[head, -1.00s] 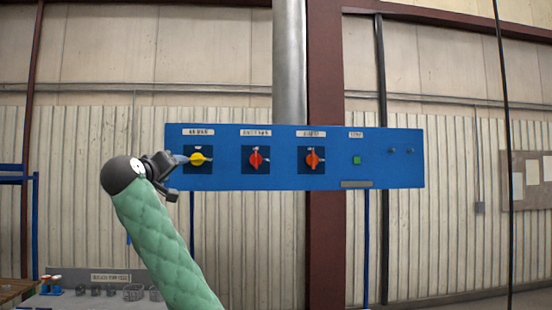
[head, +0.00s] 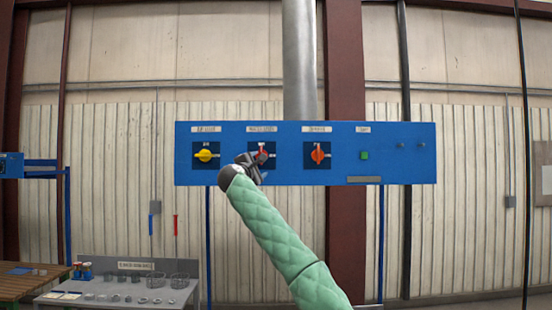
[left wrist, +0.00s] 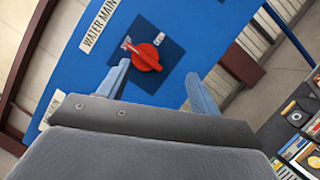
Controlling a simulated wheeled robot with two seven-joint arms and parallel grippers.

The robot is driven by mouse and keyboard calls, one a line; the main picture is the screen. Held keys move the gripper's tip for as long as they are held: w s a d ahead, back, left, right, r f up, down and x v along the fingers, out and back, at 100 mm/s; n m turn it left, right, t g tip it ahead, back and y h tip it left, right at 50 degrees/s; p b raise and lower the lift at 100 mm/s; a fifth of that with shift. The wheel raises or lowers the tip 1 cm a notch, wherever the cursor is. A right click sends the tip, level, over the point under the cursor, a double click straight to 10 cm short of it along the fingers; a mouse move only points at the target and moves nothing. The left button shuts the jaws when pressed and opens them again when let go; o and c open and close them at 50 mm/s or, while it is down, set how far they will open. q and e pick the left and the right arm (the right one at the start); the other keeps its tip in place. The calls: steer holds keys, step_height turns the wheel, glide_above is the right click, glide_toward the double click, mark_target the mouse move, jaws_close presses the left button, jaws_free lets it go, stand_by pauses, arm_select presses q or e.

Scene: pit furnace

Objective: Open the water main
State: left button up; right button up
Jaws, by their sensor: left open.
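The water main switch is a red rotary knob (left wrist: 146,57) on a dark square plate, beside a label (left wrist: 100,25) reading "WATER MAIN" in the left wrist view. In the head view it is the middle knob (head: 263,151) on the blue panel (head: 350,140), partly covered by my left gripper. My left gripper (head: 257,163) is open and empty in front of this knob. In the left wrist view its fingertips (left wrist: 157,72) are spread, with the knob just beyond them, nearer the left finger. Contact cannot be told. My right gripper is not in view.
A yellow knob (head: 205,155) is left of the red one and an orange knob (head: 317,154) is right. A green button (head: 364,155) sits further right. A grey bench (head: 115,294) with small parts stands at lower left.

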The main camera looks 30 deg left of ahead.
arm_select(q)
steer(key=w+a+r+n+y+p, duration=0.1)
steer(key=w+a+r+n+p, duration=0.2)
steer(key=w+n+p, duration=0.2)
steer(key=shift+w+a, duration=0.25)
steer(key=shift+w, duration=0.6)
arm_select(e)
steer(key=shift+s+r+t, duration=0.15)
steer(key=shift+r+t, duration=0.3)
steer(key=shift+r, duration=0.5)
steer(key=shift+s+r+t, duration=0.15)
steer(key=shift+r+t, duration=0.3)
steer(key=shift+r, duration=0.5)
arm_select(q)
steer(key=shift+c, duration=0.4)
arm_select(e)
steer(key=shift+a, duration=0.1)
arm_select(q)
steer(key=c, duration=0.9)
